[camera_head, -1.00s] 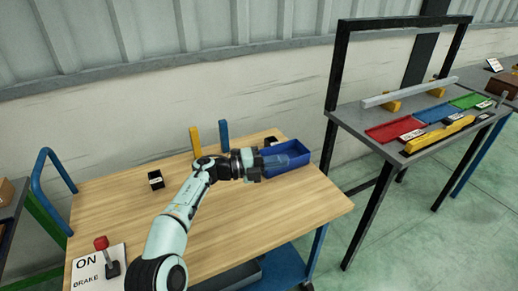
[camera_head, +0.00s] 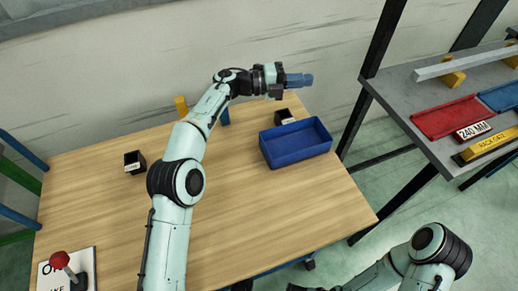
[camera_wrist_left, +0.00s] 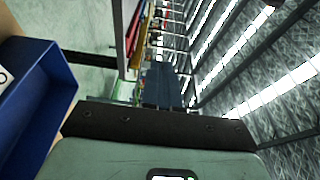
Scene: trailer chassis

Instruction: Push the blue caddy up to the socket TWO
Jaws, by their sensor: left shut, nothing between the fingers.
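The blue caddy (camera_head: 296,148), an open empty box, sits on the right part of the wooden table. It also shows at the left of the left wrist view (camera_wrist_left: 45,100). A small black box (camera_head: 285,116) with a pale label stands just behind the caddy. Another (camera_head: 134,162) stands at the left of the table. Their labels are too small to read, so I cannot tell which is socket TWO. My left gripper (camera_head: 298,80) is shut and empty, apart from the caddy, behind and above it. My right arm shows at the lower right, its gripper out of view.
A yellow post (camera_head: 181,107) and a blue post (camera_head: 223,116) stand at the table's back. A red-knobbed lever (camera_head: 60,259) is at the front left. A grey bench (camera_head: 415,90) with trays stands to the right. The middle of the wooden table (camera_head: 250,215) is clear.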

